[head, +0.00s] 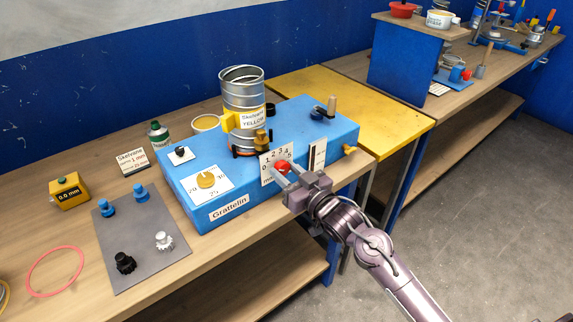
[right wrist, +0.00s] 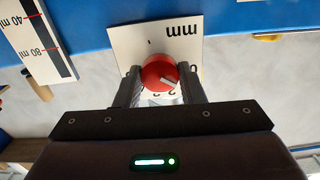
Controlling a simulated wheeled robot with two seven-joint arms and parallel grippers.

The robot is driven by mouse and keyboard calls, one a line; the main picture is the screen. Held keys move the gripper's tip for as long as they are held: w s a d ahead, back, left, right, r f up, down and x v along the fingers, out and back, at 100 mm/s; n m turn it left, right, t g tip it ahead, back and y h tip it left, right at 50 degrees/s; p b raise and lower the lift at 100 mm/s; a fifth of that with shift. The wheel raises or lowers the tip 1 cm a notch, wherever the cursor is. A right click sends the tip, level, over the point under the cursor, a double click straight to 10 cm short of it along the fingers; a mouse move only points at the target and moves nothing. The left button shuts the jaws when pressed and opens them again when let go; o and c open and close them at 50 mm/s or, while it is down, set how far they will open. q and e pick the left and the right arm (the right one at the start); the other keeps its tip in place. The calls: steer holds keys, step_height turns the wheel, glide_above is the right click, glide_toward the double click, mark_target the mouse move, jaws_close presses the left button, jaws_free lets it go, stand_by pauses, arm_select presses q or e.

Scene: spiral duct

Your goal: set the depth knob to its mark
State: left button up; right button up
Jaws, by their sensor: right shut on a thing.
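The red knob (head: 282,166) is on the front of the blue machine (head: 262,190), on a white dial plate (head: 266,178) numbered up to 5 and marked mm. My right gripper (head: 284,173) is shut on the red knob, one finger on each side. In the right wrist view the knob (right wrist: 159,72) sits between the fingers, with a pale pointer line on its face. The plate (right wrist: 185,50) appears upside down there, and the fingers hide part of its scale. I cannot tell which number the pointer meets. My left gripper is not in view.
A metal duct (head: 242,95) stands on the machine. A second dial with a yellow knob (head: 206,180) is to the left. A yellow box (head: 69,190) reading 0.0 mm and a grey mat (head: 140,240) with several small parts lie left. Floor at right is clear.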

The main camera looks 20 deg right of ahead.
steer(key=shift+m+p, duration=0.5)
steer(key=shift+m, duration=0.3)
steer(key=shift+f, duration=0.1)
steer(key=o, duration=1)
steer(key=shift+s, duration=0.1)
steer(key=b+v, duration=0.1)
steer(key=v, duration=0.6)
steer(key=shift+s+d+b, duration=0.15)
steer(key=shift+s+b, duration=0.15)
steer(key=shift+b, duration=0.1)
